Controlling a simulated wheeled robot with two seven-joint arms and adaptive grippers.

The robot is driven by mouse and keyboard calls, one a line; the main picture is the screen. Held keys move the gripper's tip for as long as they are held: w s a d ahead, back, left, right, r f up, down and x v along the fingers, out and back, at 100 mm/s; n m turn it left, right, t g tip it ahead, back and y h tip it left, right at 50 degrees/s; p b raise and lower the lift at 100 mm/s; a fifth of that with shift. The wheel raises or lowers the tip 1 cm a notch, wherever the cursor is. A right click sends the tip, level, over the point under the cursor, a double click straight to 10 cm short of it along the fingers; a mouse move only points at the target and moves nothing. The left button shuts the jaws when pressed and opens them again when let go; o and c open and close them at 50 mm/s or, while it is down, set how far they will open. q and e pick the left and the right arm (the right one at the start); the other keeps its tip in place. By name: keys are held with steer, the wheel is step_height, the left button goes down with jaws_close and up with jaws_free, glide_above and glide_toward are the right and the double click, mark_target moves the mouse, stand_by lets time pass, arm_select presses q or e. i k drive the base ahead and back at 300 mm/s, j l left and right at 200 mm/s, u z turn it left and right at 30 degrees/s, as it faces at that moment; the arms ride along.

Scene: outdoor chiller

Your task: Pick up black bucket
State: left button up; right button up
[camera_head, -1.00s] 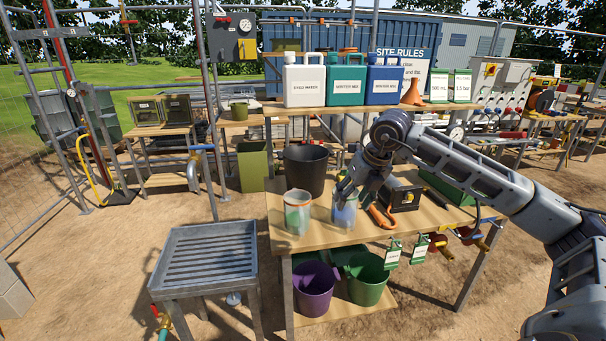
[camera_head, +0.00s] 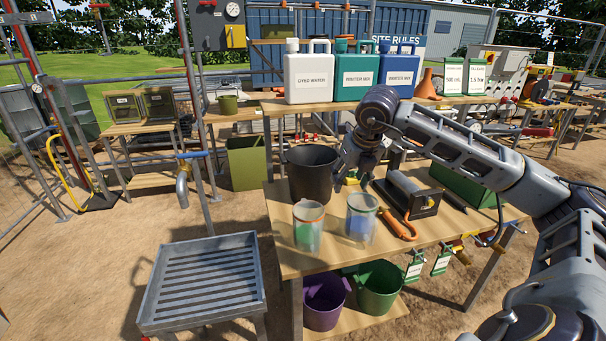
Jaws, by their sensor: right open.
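The black bucket (camera_head: 311,176) stands upright on the wooden workbench (camera_head: 275,238), near its back left corner. My right gripper (camera_head: 346,173) is just right of the bucket, pointing down, with its fingers close to the bucket's right side. It is open; I cannot tell whether a finger touches the bucket or reaches over its rim. The fingers are small and partly lost against the dark wrist. My left gripper is out of view.
Two clear beakers, one with a green band (camera_head: 307,226) and one with blue (camera_head: 361,218), stand in front of the bucket. A metal roller device (camera_head: 410,193) and orange-handled tool (camera_head: 397,226) lie right. Jugs (camera_head: 308,75) line the shelf behind. A slatted metal stand (camera_head: 203,280) is front left.

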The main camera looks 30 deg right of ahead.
mark_target(311, 176)
steer(key=i, duration=1.2)
